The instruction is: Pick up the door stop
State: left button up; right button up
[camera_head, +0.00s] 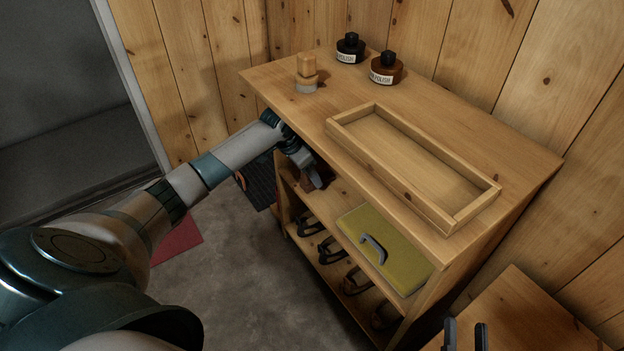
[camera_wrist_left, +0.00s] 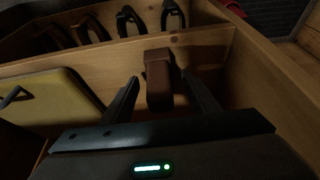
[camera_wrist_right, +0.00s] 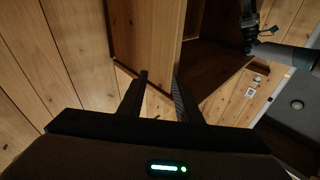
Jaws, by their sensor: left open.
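A brown block-like thing, which looks like the door stop (camera_wrist_left: 159,80), lies on the upper shelf of the wooden cabinet. In the left wrist view it sits between the spread fingers of my left gripper (camera_wrist_left: 160,88), with a gap on both sides. In the head view the left gripper (camera_head: 314,179) reaches into the shelf opening and mostly hides it; only a reddish-brown bit shows. My right gripper (camera_head: 465,336) is at the bottom right of the head view, by a lower wooden surface. In the right wrist view its fingers (camera_wrist_right: 156,90) are apart and empty.
A yellow-green panel with a grey handle (camera_head: 408,262) lies on the same shelf. Dark shoes (camera_head: 331,251) stand below. The cabinet top (camera_head: 262,77) bears an empty tray (camera_head: 377,164), a brush-like thing (camera_head: 307,75) and polish bottles (camera_head: 386,70). The cabinet side wall stands close beside my left gripper.

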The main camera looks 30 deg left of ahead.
pick_arm(q)
jog(key=shift+w+d+f+b, duration=0.2)
jog(key=shift+w+f, duration=0.25)
jog(key=shift+f, duration=0.1)
jog(key=shift+w+d+f+b, duration=0.15)
jog(key=shift+w+f, duration=0.3)
jog(key=shift+f, duration=0.05)
jog(key=shift+w+f, duration=0.15)
jog(key=shift+f, duration=0.2)
pick_arm(e)
jog(key=r, duration=0.1)
jog(key=s+r+t, duration=0.1)
jog(key=r+t, duration=0.1)
jog(key=shift+s+a+r+y, duration=0.1)
jog(key=shift+s+r+y, duration=0.2)
jog(key=shift+y, duration=0.1)
pick_arm(q)
jog(key=shift+c, duration=0.3)
jog(key=c, duration=1.2)
jog(key=shift+o, duration=0.2)
jog(key=shift+r, duration=0.1)
